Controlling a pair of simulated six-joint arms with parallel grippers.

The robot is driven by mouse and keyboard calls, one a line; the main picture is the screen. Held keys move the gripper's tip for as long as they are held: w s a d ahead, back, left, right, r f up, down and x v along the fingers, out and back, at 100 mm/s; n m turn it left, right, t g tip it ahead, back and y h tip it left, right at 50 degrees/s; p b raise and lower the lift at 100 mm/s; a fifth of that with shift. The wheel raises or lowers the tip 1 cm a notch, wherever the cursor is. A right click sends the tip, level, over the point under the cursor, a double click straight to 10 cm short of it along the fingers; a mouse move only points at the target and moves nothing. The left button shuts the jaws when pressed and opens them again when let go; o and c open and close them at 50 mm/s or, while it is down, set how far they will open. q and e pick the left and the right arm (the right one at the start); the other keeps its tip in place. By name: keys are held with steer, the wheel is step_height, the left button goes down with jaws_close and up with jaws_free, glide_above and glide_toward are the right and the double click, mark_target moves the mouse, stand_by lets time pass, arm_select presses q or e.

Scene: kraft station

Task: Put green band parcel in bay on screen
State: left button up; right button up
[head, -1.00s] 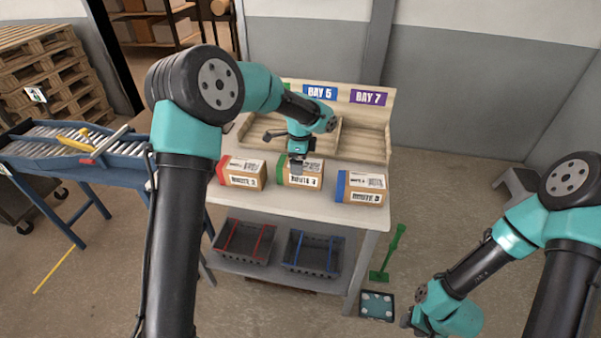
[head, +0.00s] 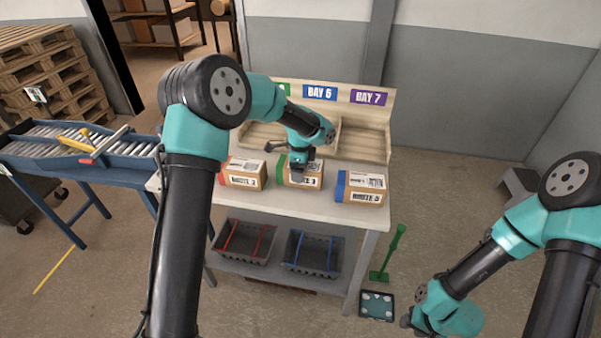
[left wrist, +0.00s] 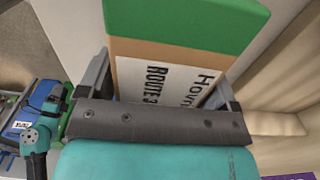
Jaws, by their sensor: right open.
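The green band parcel (head: 307,174) is a brown box with a white label, in the middle of the row on the table. My left gripper (head: 299,172) is over it in the head view. In the left wrist view, the parcel (left wrist: 185,45) shows its green band and a "ROUTE" label between the two fingers (left wrist: 165,85). Whether the fingers press on its sides is unclear. The sorting shelf (head: 362,142) stands behind, with a "BAY 7" sign, another blue bay sign and a mostly hidden green one. No readable screen shows. My right gripper (head: 408,318) is open and empty, low at the right.
A red band parcel (head: 246,174) stands left of the green one and a blue band parcel (head: 362,188) right. Dark bins (head: 243,243) with red and blue strips sit on the lower shelf. A roller conveyor (head: 75,142) is at the left.

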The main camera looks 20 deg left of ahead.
arm_select(q)
steer(key=c, duration=0.9)
steer(key=shift+o, duration=0.2)
steer(key=shift+r, duration=0.15)
steer(key=shift+r, duration=1.35)
steer(key=shift+s+r, duration=0.1)
steer(key=shift+r, duration=0.3)
steer(key=s+d, duration=0.2)
steer(key=s, duration=0.5)
steer(key=s+d+r, duration=0.1)
steer(key=s+d, duration=0.1)
steer(key=s, duration=0.6)
steer(key=shift+d, duration=0.25)
steer(key=shift+r, duration=0.1)
